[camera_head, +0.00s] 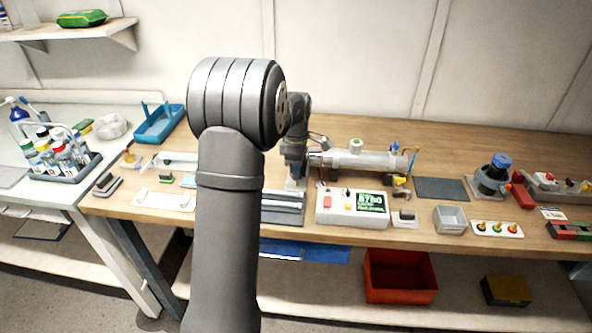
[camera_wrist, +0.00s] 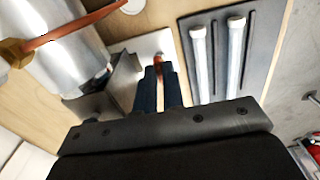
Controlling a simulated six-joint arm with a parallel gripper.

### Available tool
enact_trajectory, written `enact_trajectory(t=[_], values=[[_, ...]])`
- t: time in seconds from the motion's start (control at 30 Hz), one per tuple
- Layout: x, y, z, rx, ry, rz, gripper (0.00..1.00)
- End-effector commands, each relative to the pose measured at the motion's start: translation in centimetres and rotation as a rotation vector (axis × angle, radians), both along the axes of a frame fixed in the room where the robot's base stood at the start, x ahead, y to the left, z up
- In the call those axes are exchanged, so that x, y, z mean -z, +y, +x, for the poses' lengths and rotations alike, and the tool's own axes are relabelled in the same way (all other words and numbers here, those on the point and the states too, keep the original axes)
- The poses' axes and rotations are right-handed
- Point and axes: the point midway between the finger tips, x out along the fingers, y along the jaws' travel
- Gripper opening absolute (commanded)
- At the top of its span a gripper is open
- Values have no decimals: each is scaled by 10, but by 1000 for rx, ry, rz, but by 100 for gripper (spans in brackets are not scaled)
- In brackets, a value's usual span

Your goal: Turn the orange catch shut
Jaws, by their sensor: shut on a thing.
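The orange catch (camera_wrist: 158,60) shows as a small orange piece at the tips of my gripper's dark fingers in the wrist view. My gripper (camera_wrist: 160,76) is shut on it, pointing down beside the left end of the reactor. Most of the catch is hidden between the fingers, so its angle cannot be told. In the head view my gripper (camera_head: 294,184) is small and partly behind my arm, and the catch cannot be made out there. The metal reactor cylinder (camera_head: 365,160) lies on the bench just to the right; its end also shows in the wrist view (camera_wrist: 60,45).
An orange tube (camera_wrist: 75,30) with a brass fitting crosses the cylinder close by. A grey tray (camera_wrist: 215,60) with two white tubes lies to the right of the fingers. A white control box (camera_head: 352,206) stands at the front of the bench. A dark mat (camera_head: 441,189) lies right of the reactor.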

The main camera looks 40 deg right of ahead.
Motion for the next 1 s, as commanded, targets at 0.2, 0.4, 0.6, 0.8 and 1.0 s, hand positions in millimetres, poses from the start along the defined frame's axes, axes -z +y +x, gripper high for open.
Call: enact_trajectory(t=[0.2,0.4,0.6,0.8,1.0], values=[[0,0,0,96,0,1,0],[0,0,0,257,-1,2,0],[0,0,1,447,-1,2,0],[0,0,1,637,-2,2,0],[0,0,1,827,-2,2,0]])
